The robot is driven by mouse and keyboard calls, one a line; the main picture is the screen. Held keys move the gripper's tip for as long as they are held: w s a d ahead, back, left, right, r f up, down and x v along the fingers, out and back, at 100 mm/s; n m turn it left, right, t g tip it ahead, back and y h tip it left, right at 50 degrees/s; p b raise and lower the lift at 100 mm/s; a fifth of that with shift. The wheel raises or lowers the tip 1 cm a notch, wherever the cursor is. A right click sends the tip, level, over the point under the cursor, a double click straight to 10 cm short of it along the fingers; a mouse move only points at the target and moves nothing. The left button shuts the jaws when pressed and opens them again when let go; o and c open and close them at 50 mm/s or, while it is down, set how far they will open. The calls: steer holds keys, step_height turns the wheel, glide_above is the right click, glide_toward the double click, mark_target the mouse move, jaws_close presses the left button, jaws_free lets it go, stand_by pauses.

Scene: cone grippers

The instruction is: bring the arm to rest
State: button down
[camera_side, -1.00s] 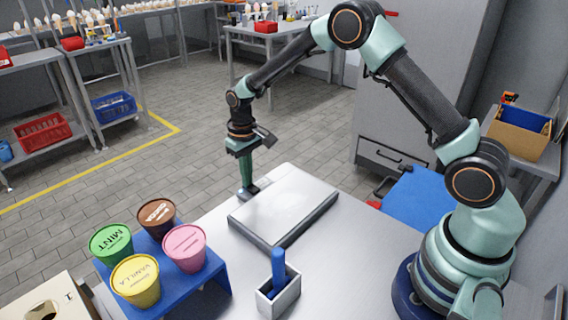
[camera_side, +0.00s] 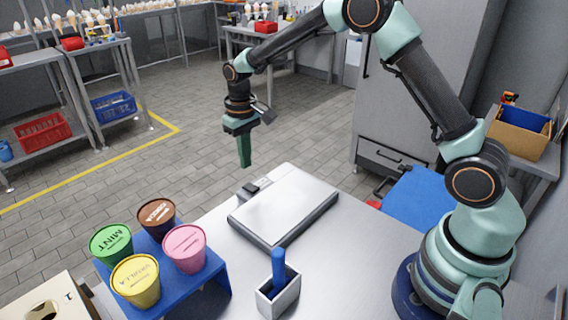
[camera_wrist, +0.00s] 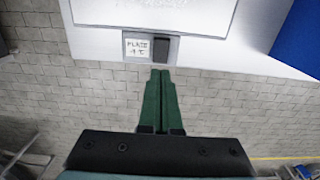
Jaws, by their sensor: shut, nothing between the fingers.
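My gripper (camera_side: 245,162) is shut and empty, with its green fingers together and pointing down. It hangs in the air above and beyond the far left edge of the steel table. In the wrist view the closed fingers (camera_wrist: 160,75) point toward a small panel at the edge of a white plate (camera_wrist: 150,12). The panel has a label (camera_wrist: 138,48) that seems to read "PLATE" and a dark switch (camera_wrist: 160,50) beside it. In the side view the flat plate unit (camera_side: 284,207) lies on the table, and its dark switch (camera_side: 251,187) is just below my fingertips, apart from them.
A blue stand (camera_side: 213,282) holds mint (camera_side: 110,245), vanilla (camera_side: 136,281), pink (camera_side: 185,248) and brown (camera_side: 157,217) tubs at the lower left. A small grey holder (camera_side: 279,299) with a blue-handled tool (camera_side: 279,268) stands at the table's front. The air around my gripper is free.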

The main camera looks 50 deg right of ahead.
steer(key=shift+r, duration=0.6)
steer(key=s+d+r+t, duration=0.1)
steer(key=s+r, duration=0.3)
steer(key=r, duration=0.2)
steer(key=s+r+t, duration=0.1)
steer(key=s+r, duration=0.2)
steer(key=r, duration=0.3)
steer(key=s+d+r+t, duration=0.1)
steer(key=s, duration=0.6)
steer(key=s+r+t, duration=0.2)
steer(key=s, duration=0.5)
steer(key=shift+d+t, duration=0.3)
steer(key=shift+d, duration=0.1)
